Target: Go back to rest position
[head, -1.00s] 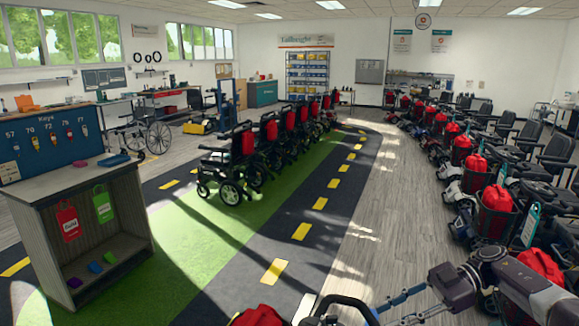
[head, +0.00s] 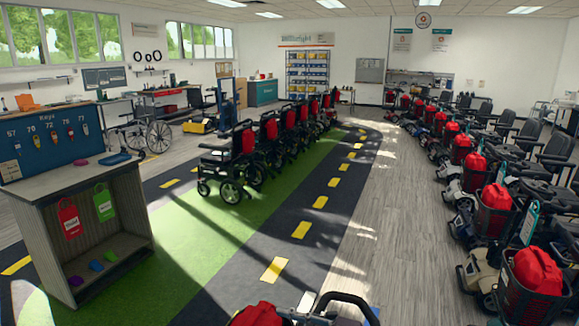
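Neither of my grippers shows in the head view now. The view looks over a room with a row of scooters (head: 490,235) along the right, carrying red bags in their front baskets. A row of wheelchairs (head: 232,165) with red backs stands in the middle. Close in front of me, at the bottom edge, is a part of a scooter with a black handlebar (head: 345,299) and a red bag (head: 260,314).
A grey cabinet (head: 85,193) with red and green tags stands at left, beside a blue key board (head: 45,140). A green and black lane (head: 205,240) with yellow dashes runs up the middle. The wood-look floor (head: 400,210) right of it is clear.

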